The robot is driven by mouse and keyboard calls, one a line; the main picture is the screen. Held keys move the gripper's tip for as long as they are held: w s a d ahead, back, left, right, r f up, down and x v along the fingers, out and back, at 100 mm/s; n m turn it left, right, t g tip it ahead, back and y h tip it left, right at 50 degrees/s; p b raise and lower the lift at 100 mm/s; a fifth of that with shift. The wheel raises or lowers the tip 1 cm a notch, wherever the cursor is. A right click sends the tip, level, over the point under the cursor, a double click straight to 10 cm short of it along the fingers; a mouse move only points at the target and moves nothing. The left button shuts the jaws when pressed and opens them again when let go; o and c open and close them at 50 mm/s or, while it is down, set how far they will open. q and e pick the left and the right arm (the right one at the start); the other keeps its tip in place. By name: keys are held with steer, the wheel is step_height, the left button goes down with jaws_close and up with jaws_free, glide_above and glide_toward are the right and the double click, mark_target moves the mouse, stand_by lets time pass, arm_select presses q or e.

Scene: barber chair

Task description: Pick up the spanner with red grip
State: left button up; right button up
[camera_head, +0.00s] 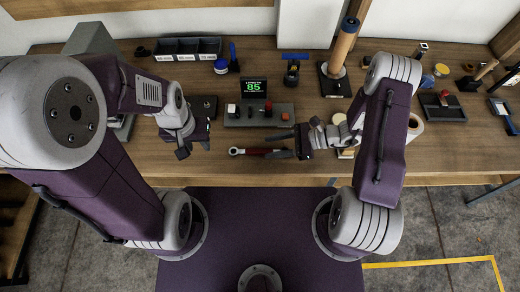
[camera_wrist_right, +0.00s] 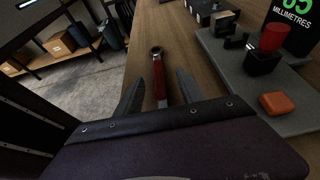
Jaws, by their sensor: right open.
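The spanner with red grip (camera_head: 256,151) lies on the wooden workbench, its ring end pointing left in the head view. In the right wrist view the spanner (camera_wrist_right: 158,82) runs away from me, with its ring end at the far end. My right gripper (camera_head: 280,145) is open, with one finger on each side of the spanner's near part. In the wrist view the right gripper (camera_wrist_right: 160,95) shows a gap between each finger and the grip; the near end is hidden by the gripper body. My left gripper (camera_head: 194,148) is apart from the spanner, over the bench to the left, its fingers spread and empty.
A grey base with a green-lit display (camera_head: 253,87) and a red button block (camera_wrist_right: 278,104) stands just behind the spanner. Dark bins (camera_head: 187,48) stand at the back left. The bench front edge is close to the spanner.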

mark_target(255, 151)
steer(key=x, duration=0.4)
steer(key=shift+s+a+p, duration=0.25)
steer(key=shift+a+p, duration=0.05)
steer(key=shift+a, duration=0.05)
steer(key=shift+w+a+f, duration=0.1)
steer(key=shift+a+f, duration=0.05)
jaws_close()
